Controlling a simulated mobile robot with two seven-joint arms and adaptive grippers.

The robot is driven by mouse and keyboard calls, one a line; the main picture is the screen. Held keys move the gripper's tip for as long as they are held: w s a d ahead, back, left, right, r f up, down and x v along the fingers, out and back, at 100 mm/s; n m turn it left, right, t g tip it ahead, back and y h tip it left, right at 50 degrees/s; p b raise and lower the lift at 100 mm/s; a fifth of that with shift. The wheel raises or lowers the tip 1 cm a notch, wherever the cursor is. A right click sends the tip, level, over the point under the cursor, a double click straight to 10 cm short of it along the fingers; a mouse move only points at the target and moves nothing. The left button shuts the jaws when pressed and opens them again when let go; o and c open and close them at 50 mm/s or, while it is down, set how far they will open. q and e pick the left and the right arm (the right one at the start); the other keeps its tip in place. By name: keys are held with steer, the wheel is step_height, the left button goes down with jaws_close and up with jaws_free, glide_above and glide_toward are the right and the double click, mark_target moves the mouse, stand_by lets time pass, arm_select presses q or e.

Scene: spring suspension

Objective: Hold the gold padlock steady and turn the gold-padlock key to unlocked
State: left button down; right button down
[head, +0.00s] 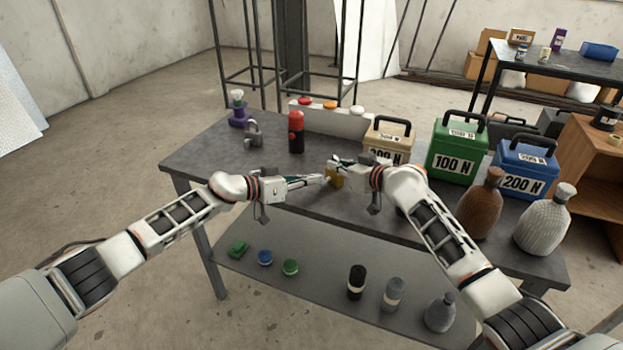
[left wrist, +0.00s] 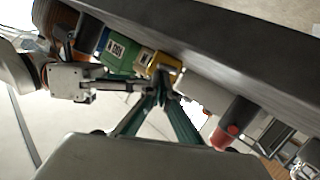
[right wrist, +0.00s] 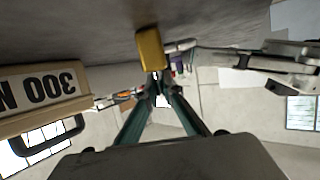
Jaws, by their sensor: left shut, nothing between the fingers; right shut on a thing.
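The gold padlock (head: 334,178) is in the middle of the head view, above the table. It also shows in the right wrist view (right wrist: 150,48) just beyond the fingertips. My right gripper (head: 338,163) comes from the right and is shut on the padlock; the exact grip spot is hard to see. It shows in the right wrist view (right wrist: 158,82) too. My left gripper (head: 322,180) is shut and empty, its tips close beside the padlock's left side; I cannot tell whether they touch. In the left wrist view its fingertips (left wrist: 163,82) meet below the padlock (left wrist: 162,62). I cannot make out the key.
A grey padlock (head: 253,134), a red-and-black cylinder (head: 296,134) and a white button box (head: 330,119) stand on the table (head: 215,150). Tan (head: 388,137), green (head: 457,150) and blue (head: 525,168) weights and two bottles occupy its right side.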

arm_select(q)
steer(key=shift+s+d+f+m+t+y, duration=0.15)
steer(key=shift+s+f+m+t+y, duration=0.3)
steer(key=shift+m, duration=0.45)
arm_select(e)
steer(key=shift+d+f, duration=0.1)
steer(key=shift+f, duration=0.05)
arm_select(q)
steer(key=shift+f+g, duration=0.15)
steer(key=shift+g, duration=0.1)
steer(key=shift+w, duration=0.1)
arm_select(e)
steer(key=shift+d, duration=0.1)
arm_select(q)
steer(key=shift+r, duration=0.45)
steer(key=r, duration=0.4)
steer(key=shift+s+a, duration=0.2)
steer(key=shift+a, duration=0.2)
arm_select(e)
steer(key=shift+w+f, duration=0.1)
arm_select(q)
steer(key=v, duration=0.9)
steer(key=shift+s+d, duration=0.1)
